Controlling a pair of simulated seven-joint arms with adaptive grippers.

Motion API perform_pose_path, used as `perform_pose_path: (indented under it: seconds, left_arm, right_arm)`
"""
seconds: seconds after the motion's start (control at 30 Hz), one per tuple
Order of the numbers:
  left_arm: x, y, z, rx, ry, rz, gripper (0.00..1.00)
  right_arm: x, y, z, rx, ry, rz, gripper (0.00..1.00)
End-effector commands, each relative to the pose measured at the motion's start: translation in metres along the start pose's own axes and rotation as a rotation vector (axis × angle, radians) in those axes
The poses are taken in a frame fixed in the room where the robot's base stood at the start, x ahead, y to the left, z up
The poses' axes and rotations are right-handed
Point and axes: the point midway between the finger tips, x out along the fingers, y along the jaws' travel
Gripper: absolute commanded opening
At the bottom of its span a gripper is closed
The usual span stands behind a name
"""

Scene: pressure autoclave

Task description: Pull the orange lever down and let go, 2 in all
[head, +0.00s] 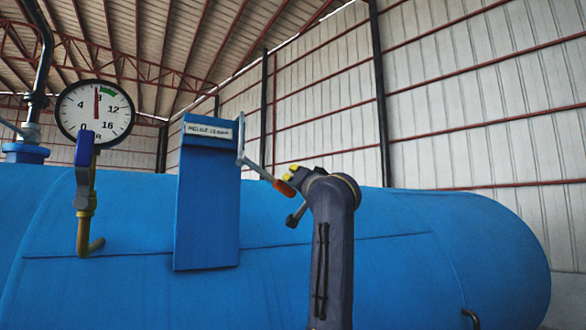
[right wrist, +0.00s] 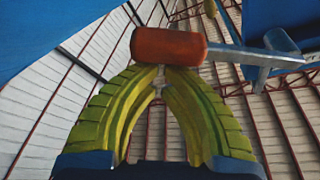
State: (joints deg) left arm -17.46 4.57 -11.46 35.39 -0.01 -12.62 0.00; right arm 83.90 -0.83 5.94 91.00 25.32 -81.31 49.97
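The orange lever handle (head: 284,188) sits at the end of a grey metal arm on the right side of the blue panel (head: 207,220). The lever slopes down to the right. My right gripper (head: 290,173) is at the handle, its yellow fingers just above it in the head view. In the right wrist view the handle (right wrist: 168,46) lies across the fingertips (right wrist: 160,72), which come together at it. The fingers look shut, with the handle at their tips rather than between them. Contact is hard to confirm. My left gripper is not in view.
A round pressure gauge (head: 95,111) on the left has its needle pointing nearly straight up. A blue-handled valve (head: 84,160) hangs below it on a brass pipe. The large blue tank (head: 440,250) fills the lower view.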

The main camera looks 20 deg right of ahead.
Motion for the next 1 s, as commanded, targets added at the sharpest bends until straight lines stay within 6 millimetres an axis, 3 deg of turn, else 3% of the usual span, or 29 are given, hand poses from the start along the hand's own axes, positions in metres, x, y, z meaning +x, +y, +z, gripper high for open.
perform_pose_path:
  seconds: [0.33,1.0]
  left_arm:
    - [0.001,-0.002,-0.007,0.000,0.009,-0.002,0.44]
    - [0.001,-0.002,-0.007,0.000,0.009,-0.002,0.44]
  right_arm:
    - [-0.007,0.004,0.022,0.070,-0.002,0.024,0.00]
    - [-0.008,0.005,0.031,0.064,-0.009,0.025,0.00]
